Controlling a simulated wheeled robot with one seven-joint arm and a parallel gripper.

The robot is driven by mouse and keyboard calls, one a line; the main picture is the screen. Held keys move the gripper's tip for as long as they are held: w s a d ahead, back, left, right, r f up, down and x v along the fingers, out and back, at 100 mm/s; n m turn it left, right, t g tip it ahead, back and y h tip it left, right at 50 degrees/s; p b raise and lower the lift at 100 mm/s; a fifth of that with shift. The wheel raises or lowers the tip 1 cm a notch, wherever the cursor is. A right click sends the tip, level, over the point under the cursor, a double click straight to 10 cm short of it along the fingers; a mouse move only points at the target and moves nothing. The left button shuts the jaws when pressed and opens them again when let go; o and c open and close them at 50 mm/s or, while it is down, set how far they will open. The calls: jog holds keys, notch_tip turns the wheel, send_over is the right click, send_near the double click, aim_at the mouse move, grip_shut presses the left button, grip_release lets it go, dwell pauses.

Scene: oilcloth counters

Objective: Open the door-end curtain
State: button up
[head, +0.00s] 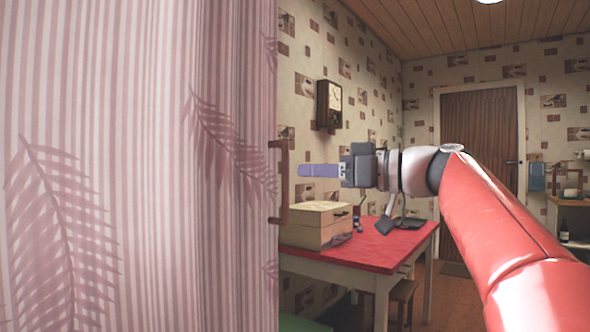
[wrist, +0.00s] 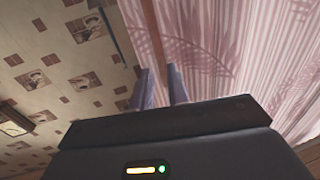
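The pink striped curtain (head: 130,160) with a leaf pattern fills the left of the head view and hangs closely in front of me. A brown upright handle (head: 285,182) stands out from its right edge. My gripper (head: 300,170) points left, with its fingertips just right of the handle bar and a small gap showing. In the wrist view, the two fingers of my gripper (wrist: 158,75) are apart. The curtain (wrist: 225,50) is on the right there, and a brown upright strip (wrist: 153,35) runs down toward the gap.
Behind my arm is a red-topped table (head: 360,250) with a cream box (head: 318,225) on it. A clock (head: 329,104) hangs on the patterned wall. A brown door (head: 480,150) is at the back. A stool (head: 403,292) stands beneath the table.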

jog(key=p+x, duration=0.1)
jog(key=x, duration=0.5)
jog(key=shift+a, duration=0.1)
jog(key=shift+c, duration=0.5)
grip_shut()
